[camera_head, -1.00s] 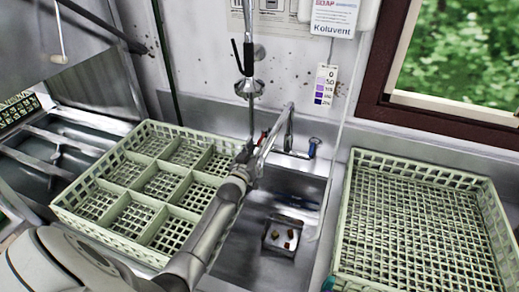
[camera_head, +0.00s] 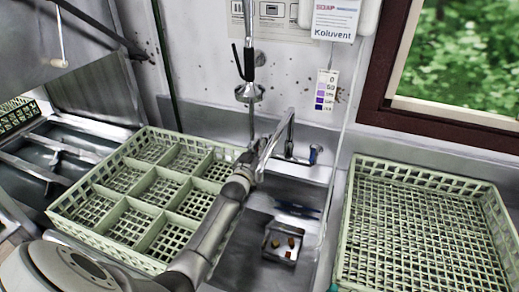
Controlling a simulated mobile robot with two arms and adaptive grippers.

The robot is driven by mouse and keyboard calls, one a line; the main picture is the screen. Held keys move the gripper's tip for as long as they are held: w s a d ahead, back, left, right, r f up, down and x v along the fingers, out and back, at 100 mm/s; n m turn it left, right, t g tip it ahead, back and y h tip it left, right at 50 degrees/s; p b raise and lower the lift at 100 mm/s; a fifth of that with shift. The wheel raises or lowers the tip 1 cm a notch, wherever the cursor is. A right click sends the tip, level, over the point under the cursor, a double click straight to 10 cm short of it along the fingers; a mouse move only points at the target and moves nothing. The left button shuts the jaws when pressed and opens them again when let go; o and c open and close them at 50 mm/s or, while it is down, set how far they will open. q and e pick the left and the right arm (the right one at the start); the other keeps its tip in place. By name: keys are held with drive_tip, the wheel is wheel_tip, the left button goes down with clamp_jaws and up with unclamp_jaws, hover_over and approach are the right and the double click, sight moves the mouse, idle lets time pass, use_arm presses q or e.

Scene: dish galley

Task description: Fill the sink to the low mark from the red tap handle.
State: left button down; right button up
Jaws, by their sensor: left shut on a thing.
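The metal tap (camera_head: 285,132) stands at the back of the sink, with its blue handle (camera_head: 315,153) on the right. My left gripper (camera_head: 254,158) is at the tap's left side, where the red handle would be. The gripper is shut, and it and my arm hide the red handle, so I cannot see how far it is turned. The steel sink (camera_head: 238,250) is below, partly covered by my arm. I cannot make out a water level or the low mark. My right gripper is not in view.
A sectioned green rack (camera_head: 88,240) stands left of the sink and an empty green rack (camera_head: 340,240) right of it. A small tray (camera_head: 272,254) with several scraps lies in the sink. A spray head (camera_head: 249,93) hangs above.

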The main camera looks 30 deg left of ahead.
use_arm(q)
drive_tip(key=shift+a+r, duration=0.1)
drive_tip(key=shift+a+r+m+t+h, duration=0.2)
drive_tip(key=shift+m+t+h, duration=0.15)
drive_tip(key=shift+h, duration=0.25)
drive_tip(key=shift+a+f+m+h+b, duration=0.1)
drive_tip(key=shift+m+h+b, duration=0.25)
drive_tip(key=shift+h, duration=0.15)
drive_tip(key=c, duration=1.6)
unclamp_jaws()
drive_tip(key=shift+o, duration=0.5)
drive_tip(key=shift+s+f, duration=0.15)
drive_tip(key=s, duration=0.4)
drive_tip(key=s+d, duration=0.1)
drive_tip(key=s, duration=0.6)
drive_tip(key=shift+s+d, duration=0.2)
drive_tip(key=shift+s, duration=0.2)
